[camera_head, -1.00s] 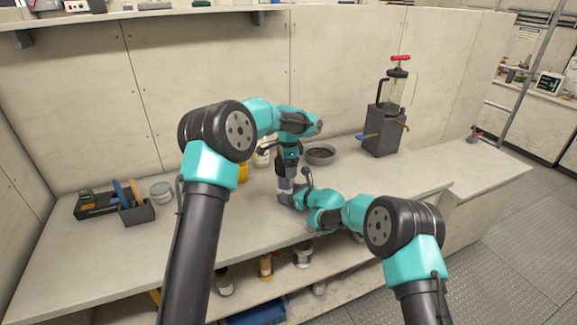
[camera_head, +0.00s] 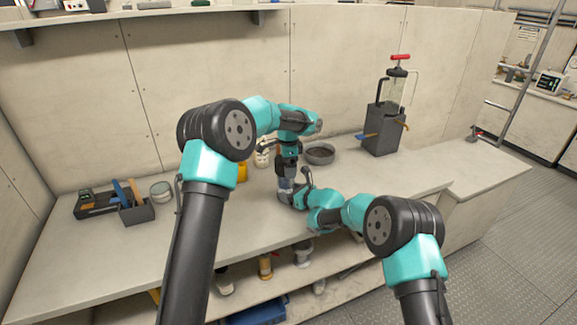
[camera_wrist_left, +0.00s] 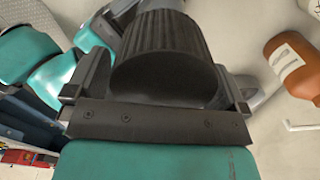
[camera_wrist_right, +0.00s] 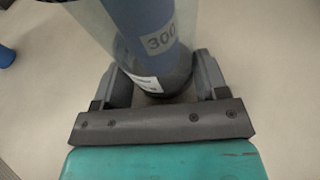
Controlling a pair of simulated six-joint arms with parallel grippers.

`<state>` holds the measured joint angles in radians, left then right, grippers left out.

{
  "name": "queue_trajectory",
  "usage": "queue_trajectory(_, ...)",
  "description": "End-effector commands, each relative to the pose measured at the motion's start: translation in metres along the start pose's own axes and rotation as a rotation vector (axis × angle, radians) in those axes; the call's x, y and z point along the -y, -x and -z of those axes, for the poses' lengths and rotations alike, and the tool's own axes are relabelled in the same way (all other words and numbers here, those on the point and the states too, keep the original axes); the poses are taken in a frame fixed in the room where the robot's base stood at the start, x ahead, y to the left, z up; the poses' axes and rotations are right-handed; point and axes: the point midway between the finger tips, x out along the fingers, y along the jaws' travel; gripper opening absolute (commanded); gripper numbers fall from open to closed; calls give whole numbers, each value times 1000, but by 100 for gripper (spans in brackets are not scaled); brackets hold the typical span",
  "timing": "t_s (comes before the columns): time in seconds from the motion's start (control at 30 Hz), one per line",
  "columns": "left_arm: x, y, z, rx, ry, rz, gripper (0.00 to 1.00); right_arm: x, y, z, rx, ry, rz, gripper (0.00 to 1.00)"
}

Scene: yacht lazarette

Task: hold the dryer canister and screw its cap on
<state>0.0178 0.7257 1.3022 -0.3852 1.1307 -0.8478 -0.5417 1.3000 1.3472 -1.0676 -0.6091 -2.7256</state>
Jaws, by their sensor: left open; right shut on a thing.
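The dryer canister (camera_wrist_right: 146,38) is a clear cylinder with a blue filling, a "300" mark and a dark lower end. My right gripper (camera_wrist_right: 163,80) is shut on it near that dark end. In the head view the canister (camera_head: 286,184) stands upright over the bench, partly hidden by both grippers. The black ribbed cap (camera_wrist_left: 168,55) lies between the fingers of my left gripper (camera_head: 287,172), which points down from above and is open around it. The cap's seat on the canister is hidden, so I cannot tell how far it is screwed on.
A brown bottle (camera_wrist_left: 290,62) stands near my left gripper. A grey bowl (camera_head: 320,153) and a dark pump stand (camera_head: 381,130) are behind and right. The bench front left is clear.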

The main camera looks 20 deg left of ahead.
Motion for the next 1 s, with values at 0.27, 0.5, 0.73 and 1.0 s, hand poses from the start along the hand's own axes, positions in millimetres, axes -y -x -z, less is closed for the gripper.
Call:
queue_trajectory(0.27,1,36,0,-2,0,4,100,0,0,-2,2,2,-1,24)
queue_trajectory(0.5,0,81,0,-2,0,3,100,0,0,-2,3,2,-1,24)
queue_trajectory(0.73,0,111,0,0,-1,0,100,0,0,-2,3,2,-1,24)
queue_trajectory(1.0,0,117,0,0,-1,-1,100,0,0,-2,3,2,-1,24)
